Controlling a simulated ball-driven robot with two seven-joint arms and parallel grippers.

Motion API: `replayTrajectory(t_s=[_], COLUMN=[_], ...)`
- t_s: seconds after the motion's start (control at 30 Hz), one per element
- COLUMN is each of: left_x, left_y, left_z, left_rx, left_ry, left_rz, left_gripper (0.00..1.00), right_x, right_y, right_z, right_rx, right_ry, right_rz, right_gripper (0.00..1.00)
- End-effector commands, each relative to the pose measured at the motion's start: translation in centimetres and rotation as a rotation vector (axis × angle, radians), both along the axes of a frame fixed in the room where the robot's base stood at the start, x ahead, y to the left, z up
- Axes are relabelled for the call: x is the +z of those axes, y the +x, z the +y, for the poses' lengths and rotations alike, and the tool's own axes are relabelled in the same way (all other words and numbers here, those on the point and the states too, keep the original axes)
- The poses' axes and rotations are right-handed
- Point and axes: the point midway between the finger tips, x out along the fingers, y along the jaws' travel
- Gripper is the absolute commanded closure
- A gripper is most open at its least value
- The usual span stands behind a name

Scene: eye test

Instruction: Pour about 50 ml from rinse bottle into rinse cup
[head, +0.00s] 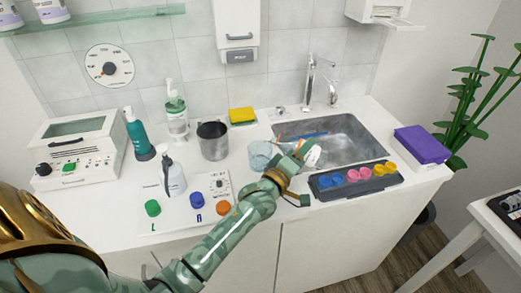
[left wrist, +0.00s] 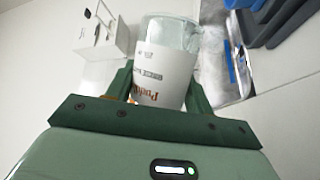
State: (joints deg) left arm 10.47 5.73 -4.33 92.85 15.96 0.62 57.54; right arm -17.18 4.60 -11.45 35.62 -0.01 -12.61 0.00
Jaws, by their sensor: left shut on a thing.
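My left gripper (head: 295,160) is at the front left of the sink. In the left wrist view its two green fingers (left wrist: 160,85) are shut on a bottle with a white printed label (left wrist: 165,75), taken to be the rinse bottle. A clear part shows beyond the label. In the head view a white part of the bottle (head: 313,156) shows at the fingertips, and the fingers hide much of it. A clear cup (head: 260,155), likely the rinse cup, stands on the counter just left of the gripper. I cannot tell the liquid level or whether anything flows. My right gripper is not in view.
A grey metal mug (head: 212,142), a white spray bottle (head: 171,175) and a panel with coloured knobs (head: 190,203) stand left. The sink (head: 345,143) lies behind the gripper. A dark tray with coloured cups (head: 355,190) and a purple box (head: 422,145) are right.

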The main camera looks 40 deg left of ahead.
Motion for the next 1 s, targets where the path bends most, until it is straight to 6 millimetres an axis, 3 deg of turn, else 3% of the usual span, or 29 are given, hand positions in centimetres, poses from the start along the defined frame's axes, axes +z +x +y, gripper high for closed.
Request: replayTrajectory(t_s=[0.3,1.0], left_x=[-0.3,-0.9], left_y=[0.0,0.0], left_z=[0.3,0.3], left_rx=[0.0,-0.001], left_ry=[0.137,0.147], left_rz=[0.043,0.048], left_gripper=[0.74,0.74], right_x=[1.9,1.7], right_y=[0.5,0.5], right_z=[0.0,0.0], right_rx=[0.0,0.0], right_ry=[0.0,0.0], right_rz=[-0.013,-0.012], right_gripper=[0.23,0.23])
